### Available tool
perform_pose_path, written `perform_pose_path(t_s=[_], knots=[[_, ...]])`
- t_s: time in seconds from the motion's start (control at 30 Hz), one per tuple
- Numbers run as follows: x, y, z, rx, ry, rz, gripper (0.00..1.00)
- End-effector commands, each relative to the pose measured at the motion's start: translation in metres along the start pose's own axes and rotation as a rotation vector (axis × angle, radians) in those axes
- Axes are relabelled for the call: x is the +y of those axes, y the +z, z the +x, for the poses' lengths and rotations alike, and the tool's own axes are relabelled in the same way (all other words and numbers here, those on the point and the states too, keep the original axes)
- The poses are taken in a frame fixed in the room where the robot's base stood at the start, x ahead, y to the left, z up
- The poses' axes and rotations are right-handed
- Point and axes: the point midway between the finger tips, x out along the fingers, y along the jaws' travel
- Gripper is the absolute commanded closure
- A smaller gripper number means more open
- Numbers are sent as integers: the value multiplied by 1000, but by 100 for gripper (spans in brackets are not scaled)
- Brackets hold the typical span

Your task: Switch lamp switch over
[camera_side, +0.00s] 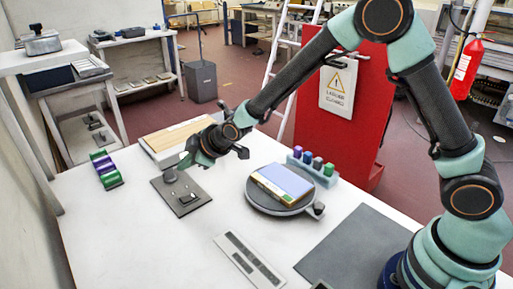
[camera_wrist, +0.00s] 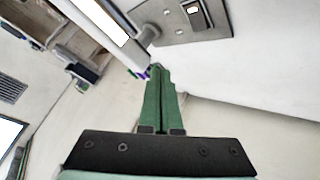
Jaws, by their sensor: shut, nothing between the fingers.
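A dark grey switch plate (camera_side: 180,205) lies on the white table, left of centre in the side view. A rocker switch (camera_side: 187,198) sits on its nearer part, and a small grey knob-like part (camera_side: 170,175) stands at its far left. In the wrist view the plate (camera_wrist: 172,18) is at the top edge, with the rocker switch (camera_wrist: 197,12) showing a pale face and the grey part (camera_wrist: 150,33) below left of it. My gripper (camera_side: 183,165) is above the plate's far end, close to the grey part; contact cannot be told. Its green fingers (camera_wrist: 161,70) are shut and empty.
A green and purple item (camera_side: 105,170) lies left, a board (camera_side: 178,138) behind, and a slotted strip (camera_side: 248,260) in front.

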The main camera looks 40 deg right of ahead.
Motion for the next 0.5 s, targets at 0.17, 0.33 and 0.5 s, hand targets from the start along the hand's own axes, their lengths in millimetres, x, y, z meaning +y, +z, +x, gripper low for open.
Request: perform_pose_path(t_s=[0.17,0.33,0.5], knots=[[-12,12,16,-1,-5,0,100],[-24,24,32,1,-8,0,100],[-33,34,45,4,-10,0,100]])
